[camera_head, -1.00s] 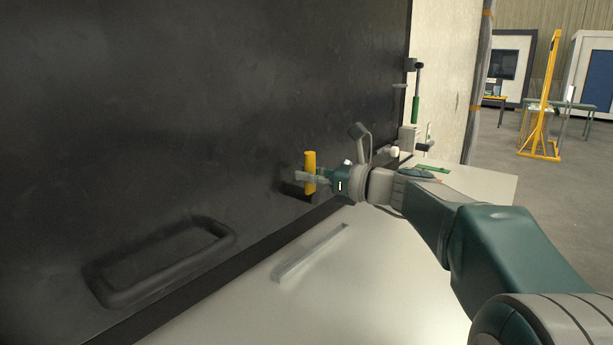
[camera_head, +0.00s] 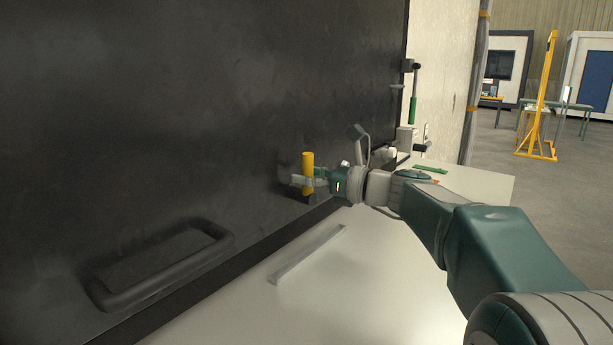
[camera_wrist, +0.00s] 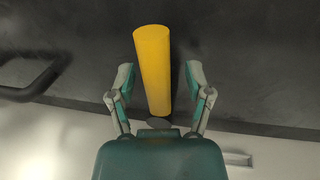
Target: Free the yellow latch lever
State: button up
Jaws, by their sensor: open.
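The yellow latch lever (camera_head: 308,172) stands nearly upright in front of the black panel (camera_head: 200,110), near its lower edge. In the wrist view the lever (camera_wrist: 154,70) is a thick yellow cylinder, leaning slightly. My gripper (camera_head: 304,182) is at the lever, coming from the right. In the wrist view my gripper (camera_wrist: 160,80) is open, with one finger on each side of the lever. Gaps show between the lever and both fingers. The lever's lower end and its mount are partly hidden by my gripper.
A black bar handle (camera_head: 165,270) sticks out from the panel at lower left. A pale metal strip (camera_head: 307,255) lies on the white surface (camera_head: 390,265) below. A green-handled tool (camera_head: 413,108) stands upright beyond my gripper.

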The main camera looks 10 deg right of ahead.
jog(key=shift+d, duration=0.1)
jog(key=v, duration=1.1)
jog(key=shift+s+d, duration=0.25)
jog(key=shift+d, duration=0.05)
jog(key=shift+f, duration=0.1)
